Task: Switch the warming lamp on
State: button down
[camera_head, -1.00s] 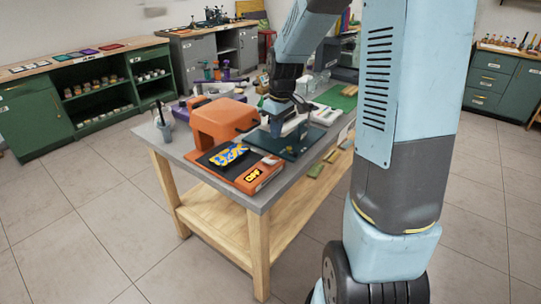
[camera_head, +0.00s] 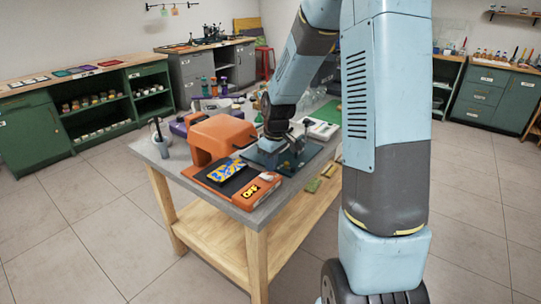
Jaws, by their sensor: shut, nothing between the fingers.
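The warming lamp is an orange unit (camera_head: 218,135) on the near end of the table, with a hood over a flat base. A blue-and-yellow patterned piece (camera_head: 228,176) lies on the dark plate of the base. The front of the base carries a label (camera_head: 251,191) reading "OFF", with a small pale switch (camera_head: 266,176) just above it. My gripper (camera_head: 288,166) points down just right of the lamp, over a dark teal board. It looks shut and empty; its fingertips are small and hard to make out. I cannot tell whether it touches anything.
The grey-topped wooden table (camera_head: 152,155) holds a cup with tools (camera_head: 160,138), purple items, bottles and a green mat (camera_head: 355,116). Green cabinets (camera_head: 28,138) stand at the left and back right. The tiled floor in front is clear.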

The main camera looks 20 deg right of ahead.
aim_at(267, 178)
jog(key=shift+w+a+f, duration=0.1)
jog(key=shift+w+f, duration=0.05)
jog(key=shift+f, duration=1.35)
jog(key=shift+s+d+f, duration=0.25)
jog(key=shift+s+f, duration=0.1)
jog(key=shift+f, duration=0.15)
jog(key=shift+w+a+r, duration=0.1)
jog(key=shift+w, duration=0.05)
jog(key=shift+w+a+r, duration=0.3)
jog(key=shift+w+a, duration=0.1)
jog(key=shift+w, duration=0.15)
